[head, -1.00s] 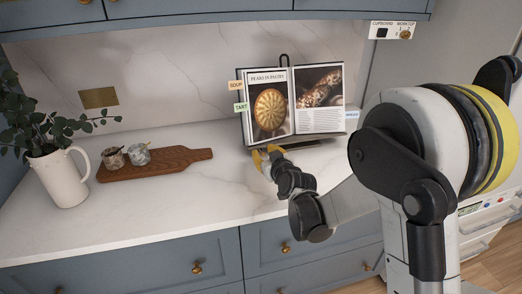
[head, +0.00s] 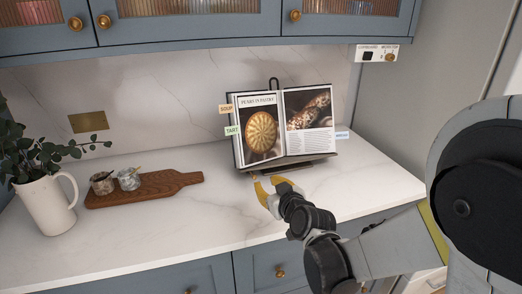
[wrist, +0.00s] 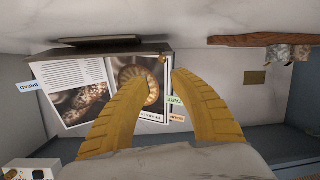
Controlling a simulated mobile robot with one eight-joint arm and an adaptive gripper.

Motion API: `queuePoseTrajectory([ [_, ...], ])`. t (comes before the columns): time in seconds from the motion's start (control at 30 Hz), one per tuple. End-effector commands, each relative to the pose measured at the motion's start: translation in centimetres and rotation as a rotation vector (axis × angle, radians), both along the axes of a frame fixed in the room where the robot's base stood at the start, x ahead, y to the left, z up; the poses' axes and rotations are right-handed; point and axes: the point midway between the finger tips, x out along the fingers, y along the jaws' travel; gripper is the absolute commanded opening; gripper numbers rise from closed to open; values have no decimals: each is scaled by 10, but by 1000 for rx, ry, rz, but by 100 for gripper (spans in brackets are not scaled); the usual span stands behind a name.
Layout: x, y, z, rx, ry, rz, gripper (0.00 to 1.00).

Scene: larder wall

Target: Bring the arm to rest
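My gripper (head: 272,188) has yellow fingers and is in front of the cookbook stand, over the worktop, in the head view. Its fingers are spread apart with nothing between them. In the wrist view the two yellow fingers (wrist: 165,90) also stand apart and empty. The open cookbook (head: 310,118) rests upright on a dark stand, showing a pear pastry page and coloured tabs. It appears upside down behind the fingers in the wrist view (wrist: 75,90). I cannot tell whether the fingers touch anything.
A wooden board (head: 150,190) with two small jars (head: 128,180) lies left on the white worktop (head: 190,225). A white jug (head: 46,205) with leafy stems stands at far left. Blue cupboards (head: 190,22) hang above. A switch panel (head: 378,54) is at upper right.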

Motion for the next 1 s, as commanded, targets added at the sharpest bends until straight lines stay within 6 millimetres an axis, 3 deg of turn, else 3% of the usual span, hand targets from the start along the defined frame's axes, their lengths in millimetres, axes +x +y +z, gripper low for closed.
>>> queuePoseTrajectory([
  [0.17, -44, -31, 23, 1, 139, -38, 28],
  [0.33, -108, -69, 34, 3, 311, -116, 28],
  [0.6, -224, -130, 23, 7, 559, -304, 28],
  [0.7, -256, -145, 17, 10, 619, -365, 28],
  [0.83, -279, -156, 11, 11, 660, -413, 28],
  [1.0, -286, -159, 9, 12, 674, -429, 28],
])
